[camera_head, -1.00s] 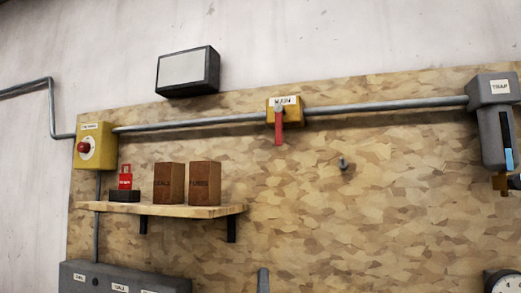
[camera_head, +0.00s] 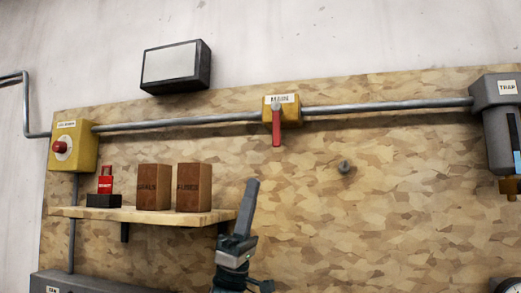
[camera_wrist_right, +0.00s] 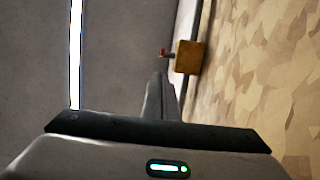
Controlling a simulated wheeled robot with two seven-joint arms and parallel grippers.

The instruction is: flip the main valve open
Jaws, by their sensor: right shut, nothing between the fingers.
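The main valve (camera_head: 281,110) is a yellow block labelled MAIN on a grey pipe, upper middle of the head view. Its red lever (camera_head: 277,128) hangs straight down. My right gripper (camera_head: 250,190) is shut and empty, pointing up, below and slightly left of the lever and apart from it. In the right wrist view a yellow block with a red tip (camera_wrist_right: 187,57), seemingly the valve, shows beyond the shut fingers (camera_wrist_right: 160,85). My left gripper is not in view.
A wooden shelf (camera_head: 150,215) with two brown boxes (camera_head: 154,187) and a red padlock-like item (camera_head: 105,181) is left of my gripper. A yellow box with a red button (camera_head: 72,147) is at far left. A bolt (camera_head: 344,167) juts from the board. A grey trap unit (camera_head: 498,120) is at right.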

